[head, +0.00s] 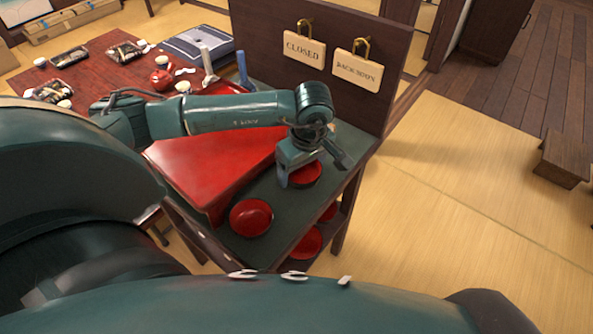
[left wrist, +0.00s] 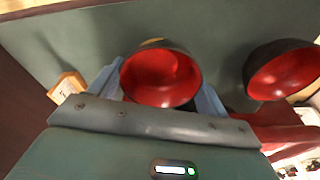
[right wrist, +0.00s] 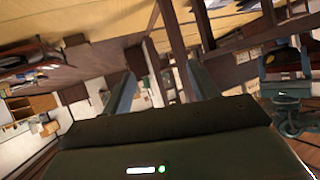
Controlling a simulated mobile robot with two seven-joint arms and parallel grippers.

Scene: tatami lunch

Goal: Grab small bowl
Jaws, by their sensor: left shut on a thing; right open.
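A small bowl (head: 306,174), dark outside and red inside, is at the right part of the dark shelf top, partly hidden by my left gripper (head: 312,168). In the left wrist view the bowl (left wrist: 160,78) sits between the two fingers (left wrist: 162,88), which press on its sides; I cannot tell whether its base touches the shelf. A second red bowl (head: 250,217) stands apart near the front corner, and it also shows in the left wrist view (left wrist: 284,72). My right gripper (right wrist: 162,92) is open and empty, and is out of the head view.
A red tray (head: 215,165) lies left of the bowls on the shelf top (head: 275,240). More red bowls (head: 305,243) are on the lower shelf. A wooden panel with two hanging signs (head: 304,48) stands behind. Tatami floor on the right is clear, with a wooden step (head: 563,158).

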